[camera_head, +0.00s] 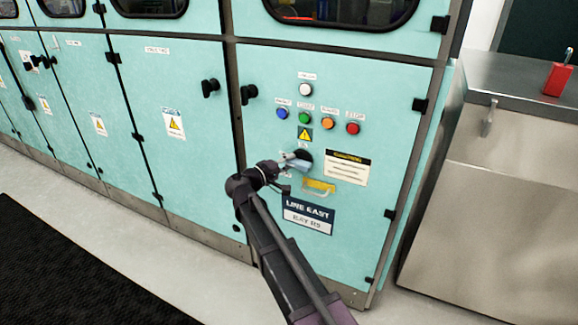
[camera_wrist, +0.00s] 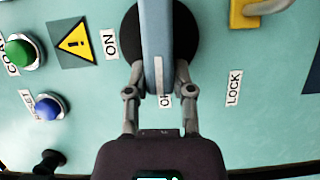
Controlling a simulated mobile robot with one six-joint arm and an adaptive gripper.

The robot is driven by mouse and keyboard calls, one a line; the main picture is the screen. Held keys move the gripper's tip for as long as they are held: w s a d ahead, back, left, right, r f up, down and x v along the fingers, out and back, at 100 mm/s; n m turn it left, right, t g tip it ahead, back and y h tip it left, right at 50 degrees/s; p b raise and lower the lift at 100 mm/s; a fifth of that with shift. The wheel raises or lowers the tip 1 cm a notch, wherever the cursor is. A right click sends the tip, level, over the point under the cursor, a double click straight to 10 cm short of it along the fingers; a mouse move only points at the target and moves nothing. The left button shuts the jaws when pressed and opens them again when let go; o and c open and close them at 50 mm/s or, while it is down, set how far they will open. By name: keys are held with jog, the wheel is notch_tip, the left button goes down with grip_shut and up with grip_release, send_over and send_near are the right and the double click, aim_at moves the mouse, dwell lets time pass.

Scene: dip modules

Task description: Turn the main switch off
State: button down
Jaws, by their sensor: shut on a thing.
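The main switch (camera_head: 305,156) is on the teal cabinet door, below the warning triangle. In the wrist view the switch's grey-blue bar handle (camera_wrist: 153,35) crosses its round black base (camera_wrist: 186,30). My gripper (camera_wrist: 160,72) is shut on this handle, one finger on each side; in the head view my gripper (camera_head: 284,164) reaches the switch from the left. The handle's near end lies over a partly hidden label (camera_wrist: 166,100) that appears to read OFF. The ON label (camera_wrist: 111,44) is to the left of the base and the LOCK label (camera_wrist: 234,88) is to the right.
Above the switch are a white lamp (camera_head: 306,90) and blue (camera_head: 282,113), green (camera_head: 305,118), orange (camera_head: 328,123) and red (camera_head: 352,128) buttons. A yellow bracket (camera_head: 320,187) sits just below. A steel counter (camera_head: 500,190) stands right.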

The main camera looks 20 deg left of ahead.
jog(key=shift+f+n, duration=0.1)
jog(key=shift+n, duration=0.2)
jog(key=shift+c, duration=2.4)
grip_release()
jog(key=v, duration=1.2)
jog(key=shift+f, duration=0.15)
